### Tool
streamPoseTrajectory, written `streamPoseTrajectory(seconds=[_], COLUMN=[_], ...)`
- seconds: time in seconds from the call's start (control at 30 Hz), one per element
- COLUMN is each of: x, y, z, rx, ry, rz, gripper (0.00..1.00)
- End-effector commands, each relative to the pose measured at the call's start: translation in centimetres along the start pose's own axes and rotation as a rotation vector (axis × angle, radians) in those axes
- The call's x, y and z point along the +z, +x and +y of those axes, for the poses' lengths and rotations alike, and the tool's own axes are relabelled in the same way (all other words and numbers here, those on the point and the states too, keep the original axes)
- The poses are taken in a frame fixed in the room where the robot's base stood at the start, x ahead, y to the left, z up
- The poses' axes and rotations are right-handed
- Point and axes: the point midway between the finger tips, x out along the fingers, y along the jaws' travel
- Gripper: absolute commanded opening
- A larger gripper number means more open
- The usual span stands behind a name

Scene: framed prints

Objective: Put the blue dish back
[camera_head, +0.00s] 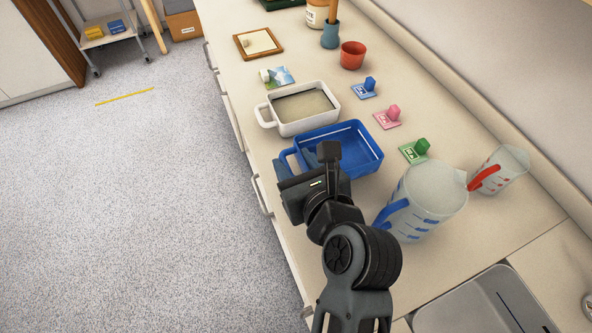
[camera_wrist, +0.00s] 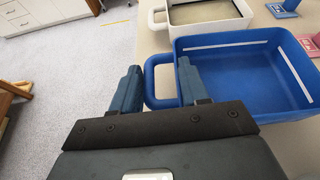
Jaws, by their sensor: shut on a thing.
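The blue dish (camera_head: 352,152) is a rectangular, empty tray with a loop handle on its left side. It is at the counter's front half, close to the white dish; I cannot tell whether it rests on the counter or is slightly raised. My gripper (camera_head: 297,164) is shut on the dish's handle. In the wrist view the blue dish (camera_wrist: 240,75) is upright, and its handle lies between the two fingers of my gripper (camera_wrist: 158,82). My wrist hides part of the dish's near side in the head view.
A white dish (camera_head: 302,108) with beige contents stands behind it. Blue, pink and green tags with knobs line the right: blue (camera_head: 366,88), pink (camera_head: 389,115), green (camera_head: 416,149). A large jug (camera_head: 428,200) and a red-handled jug (camera_head: 502,168) stand at right. A sink (camera_head: 487,305) is nearer.

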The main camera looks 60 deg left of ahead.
Motion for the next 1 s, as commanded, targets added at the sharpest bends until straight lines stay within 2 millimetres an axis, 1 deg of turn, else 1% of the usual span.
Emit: streamPoseTrajectory(seconds=[0.03, 0.13, 0.2, 0.37, 0.4, 0.63, 0.87, 1.0], x=[-0.8, -2.0, -2.3, -2.3, -2.4, -2.3, -2.3, -2.3], y=[0.3, 0.8, 1.0, 1.0, 1.0, 1.0, 0.9, 0.1], z=[0.1, 0.1, 0.1, 0.1, 0.1, 0.1, 0.1, 0.0], rx=[0.001, 0.001, 0.000, 0.000, 0.001, 0.000, 0.000, -0.001], ry=[0.002, 0.001, 0.001, 0.001, 0.001, 0.001, 0.001, 0.001], rz=[0.001, 0.000, 0.000, -0.001, 0.000, 0.000, 0.000, -0.001], gripper=[0.00, 0.00, 0.00, 0.00, 0.47, 0.69, 0.70, 0.70])
